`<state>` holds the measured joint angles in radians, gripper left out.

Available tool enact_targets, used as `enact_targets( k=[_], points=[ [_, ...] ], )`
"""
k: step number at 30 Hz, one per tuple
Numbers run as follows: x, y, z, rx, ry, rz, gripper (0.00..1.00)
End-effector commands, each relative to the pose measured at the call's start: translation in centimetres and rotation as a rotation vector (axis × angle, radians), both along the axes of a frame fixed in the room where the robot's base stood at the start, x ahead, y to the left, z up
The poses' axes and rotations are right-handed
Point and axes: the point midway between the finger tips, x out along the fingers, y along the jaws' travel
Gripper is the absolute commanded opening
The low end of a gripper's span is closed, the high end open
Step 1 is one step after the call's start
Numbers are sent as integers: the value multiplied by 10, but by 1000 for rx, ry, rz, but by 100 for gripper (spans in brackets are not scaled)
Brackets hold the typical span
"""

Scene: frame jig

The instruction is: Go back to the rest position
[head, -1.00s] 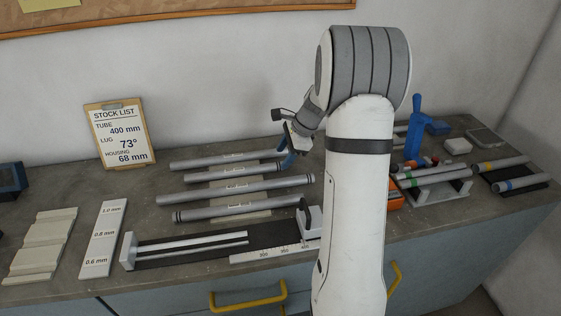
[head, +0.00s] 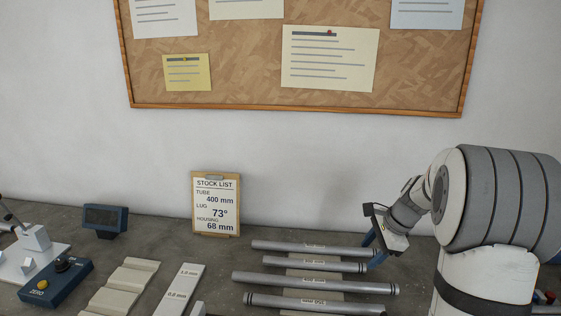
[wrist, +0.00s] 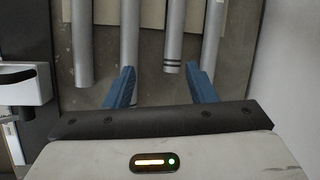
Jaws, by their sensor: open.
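My gripper (head: 374,252) is at the right of the head view, near the right ends of several grey tubes (head: 310,282) lying on the bench. In the wrist view my gripper (wrist: 162,88) shows two blue fingers spread apart with nothing between them. The tube ends (wrist: 173,50) lie beyond the fingertips in that view, and no finger is seen closed on a tube. The exact height of the gripper over the bench cannot be told. The lower part of my arm is cut off by the frame edge.
A stock list clipboard (head: 216,204) leans on the wall behind the tubes. A dark blue display (head: 105,221), a ZERO box (head: 56,283), a stepped block (head: 122,288) and a white gauge plate (head: 181,290) stand to the left. A corkboard (head: 250,75) hangs above.

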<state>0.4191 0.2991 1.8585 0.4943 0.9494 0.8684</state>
Motion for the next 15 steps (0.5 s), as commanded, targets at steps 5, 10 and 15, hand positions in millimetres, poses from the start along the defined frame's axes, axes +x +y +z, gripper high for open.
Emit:
enact_targets(
  k=[5, 10, 15],
  points=[
    [-55, 55, 34, -158, -76, 349, 51],
    [-117, 94, 51, -313, -142, 707, 51],
    [-179, 119, 56, -464, -203, 1058, 51]
  ],
)
